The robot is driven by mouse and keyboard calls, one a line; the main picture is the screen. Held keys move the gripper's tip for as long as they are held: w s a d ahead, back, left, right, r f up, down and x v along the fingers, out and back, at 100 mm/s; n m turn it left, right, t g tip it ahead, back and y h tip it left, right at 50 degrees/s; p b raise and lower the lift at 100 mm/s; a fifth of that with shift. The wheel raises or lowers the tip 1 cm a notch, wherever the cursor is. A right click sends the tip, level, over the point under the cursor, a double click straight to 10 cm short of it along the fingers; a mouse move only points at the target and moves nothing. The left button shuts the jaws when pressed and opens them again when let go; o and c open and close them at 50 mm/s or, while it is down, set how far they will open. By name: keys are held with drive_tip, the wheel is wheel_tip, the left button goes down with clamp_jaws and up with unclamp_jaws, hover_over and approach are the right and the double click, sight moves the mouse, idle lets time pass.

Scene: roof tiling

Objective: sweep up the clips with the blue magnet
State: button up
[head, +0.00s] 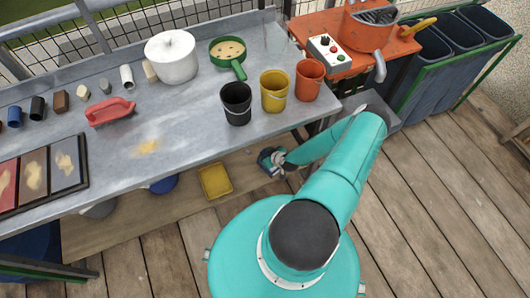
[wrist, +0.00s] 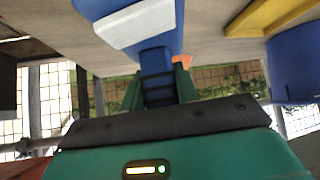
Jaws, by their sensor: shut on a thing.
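The blue magnet (wrist: 160,62), a blue body with a ridged grip and a pale grey plate (wrist: 138,24), is between the green fingers of my gripper (wrist: 158,92) in the wrist view. In the head view my gripper (head: 282,160) is low beside the front edge of the workbench, over the lower shelf. The magnet shows there as a small dark blue and grey shape (head: 268,158). I cannot make out any clips in either view.
A yellow tray (head: 215,181) and a blue container (head: 163,185) are on the lower shelf (head: 160,222). The workbench (head: 190,120) above holds black (head: 236,104), yellow (head: 274,91) and orange (head: 309,80) buckets, a red brush (head: 110,112) and a white pot (head: 172,58).

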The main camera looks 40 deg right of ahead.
drive_tip(key=shift+w+d+f, duration=0.1)
drive_tip(key=shift+f, duration=0.3)
drive_tip(key=shift+s+f, duration=0.2)
drive_tip(key=shift+f, duration=1.4)
drive_tip(key=shift+r, duration=1.75)
drive_tip(key=shift+w+d, duration=0.1)
drive_tip(key=shift+w, duration=0.1)
drive_tip(key=shift+w, duration=0.25)
